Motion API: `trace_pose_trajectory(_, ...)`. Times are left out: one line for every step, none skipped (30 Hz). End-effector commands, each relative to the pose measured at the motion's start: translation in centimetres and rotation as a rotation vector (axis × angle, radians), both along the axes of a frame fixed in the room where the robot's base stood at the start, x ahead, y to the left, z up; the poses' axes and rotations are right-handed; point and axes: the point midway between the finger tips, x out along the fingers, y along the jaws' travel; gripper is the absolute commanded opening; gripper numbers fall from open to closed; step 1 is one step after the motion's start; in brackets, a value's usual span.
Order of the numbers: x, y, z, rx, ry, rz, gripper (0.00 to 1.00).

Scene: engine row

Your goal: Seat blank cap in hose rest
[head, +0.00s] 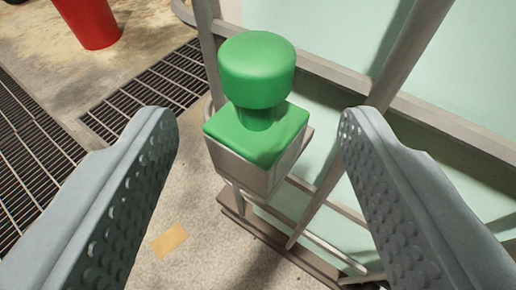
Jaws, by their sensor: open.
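The blank cap (257,75) is green, with a round knob on a short neck above a square base. Its base sits on a small grey square holder (262,172), likely the hose rest, fixed at the metal frame. The cap looks upright, and I cannot tell how deep its base sits in the holder. My gripper (252,122) is open, with one finger on each side of the cap. Both fingers show clear gaps to the cap and touch nothing.
Metal tubes of a frame (405,55) with pale green panels (340,35) stand behind and right of the holder. A red cylinder (88,22) stands at the upper left. Dark floor grating (35,150) lies at left, and a tan patch (169,240) marks the concrete floor.

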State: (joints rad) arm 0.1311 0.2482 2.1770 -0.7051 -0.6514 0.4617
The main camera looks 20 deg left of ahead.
Motion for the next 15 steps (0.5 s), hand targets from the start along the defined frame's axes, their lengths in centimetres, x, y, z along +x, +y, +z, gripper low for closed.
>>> trace_pose_trajectory(-0.9, -0.3, 0.4, 0.000, -0.001, -0.001, 0.56)
trace_pose_trajectory(-1.4, -0.4, 0.5, 0.000, -0.001, -0.001, 0.56)
trace_pose_trajectory(-2.0, -0.6, 0.7, 0.000, -0.001, 0.000, 0.56)
trace_pose_trajectory(-2.5, -0.8, 0.9, 0.000, -0.001, 0.000, 0.56)
trace_pose_trajectory(-3.0, -0.9, 1.1, 0.001, -0.002, -0.001, 0.56)
trace_pose_trajectory(-3.6, -1.1, 1.3, 0.000, -0.002, -0.001, 0.56)
trace_pose_trajectory(-4.1, -1.3, 1.4, -0.001, -0.002, -0.001, 0.56)
trace_pose_trajectory(-4.6, -1.4, 1.6, -0.001, -0.002, -0.001, 0.56)
trace_pose_trajectory(-5.2, -1.6, 1.8, 0.000, -0.002, -0.001, 0.56)
trace_pose_trajectory(-5.7, -1.7, 1.9, 0.000, -0.002, -0.001, 0.56)
trace_pose_trajectory(-6.2, -1.9, 2.1, 0.000, -0.002, -0.001, 0.56)
trace_pose_trajectory(-6.8, -2.1, 2.3, 0.000, -0.001, -0.001, 0.56)
trace_pose_trajectory(-7.2, -2.2, 2.4, 0.000, -0.001, -0.001, 0.56)
trace_pose_trajectory(-7.6, -2.4, 2.5, 0.000, -0.001, -0.001, 0.56)
trace_pose_trajectory(-8.2, -2.5, 2.7, -0.001, -0.002, -0.001, 0.56)
